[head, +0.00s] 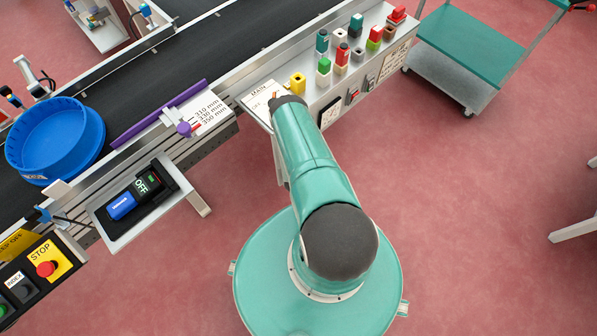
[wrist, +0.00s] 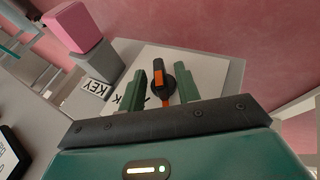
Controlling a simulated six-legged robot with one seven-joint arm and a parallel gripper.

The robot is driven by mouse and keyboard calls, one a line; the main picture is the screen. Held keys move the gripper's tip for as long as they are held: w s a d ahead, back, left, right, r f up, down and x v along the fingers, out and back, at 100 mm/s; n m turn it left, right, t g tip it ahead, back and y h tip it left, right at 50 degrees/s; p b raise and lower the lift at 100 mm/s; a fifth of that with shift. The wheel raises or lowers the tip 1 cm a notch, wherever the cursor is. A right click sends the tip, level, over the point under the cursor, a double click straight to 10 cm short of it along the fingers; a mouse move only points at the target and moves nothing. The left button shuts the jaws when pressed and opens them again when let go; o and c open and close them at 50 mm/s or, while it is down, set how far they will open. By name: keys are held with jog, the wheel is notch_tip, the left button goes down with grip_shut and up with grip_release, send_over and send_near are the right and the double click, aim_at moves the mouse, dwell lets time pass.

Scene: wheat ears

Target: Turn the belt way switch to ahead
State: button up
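In the wrist view a black rotary switch (wrist: 168,82) with an orange pointer sits on a pale plate (wrist: 208,68). The pointer runs nearly up and down in the picture. Part of a dark label ending in K shows at the left finger; the rest is hidden, so I cannot read which switch this is. The two green fingers of my gripper (wrist: 162,90) are apart, one on each side of the knob; contact is not clear. In the head view my arm covers the gripper and most of the switch, beside a white labelled plate (head: 257,94).
A grey block with a pink top (wrist: 73,28) stands by a KEY label, left of the fingers in the wrist view. The conveyor belt (head: 150,60) runs behind; a green cart (head: 470,45) stands right.

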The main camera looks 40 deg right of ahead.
jog(key=shift+a+r, duration=0.1)
jog(key=v, duration=1.3)
jog(key=shift+s+r, duration=0.2)
jog(key=shift+r, duration=0.05)
jog(key=shift+a, duration=0.1)
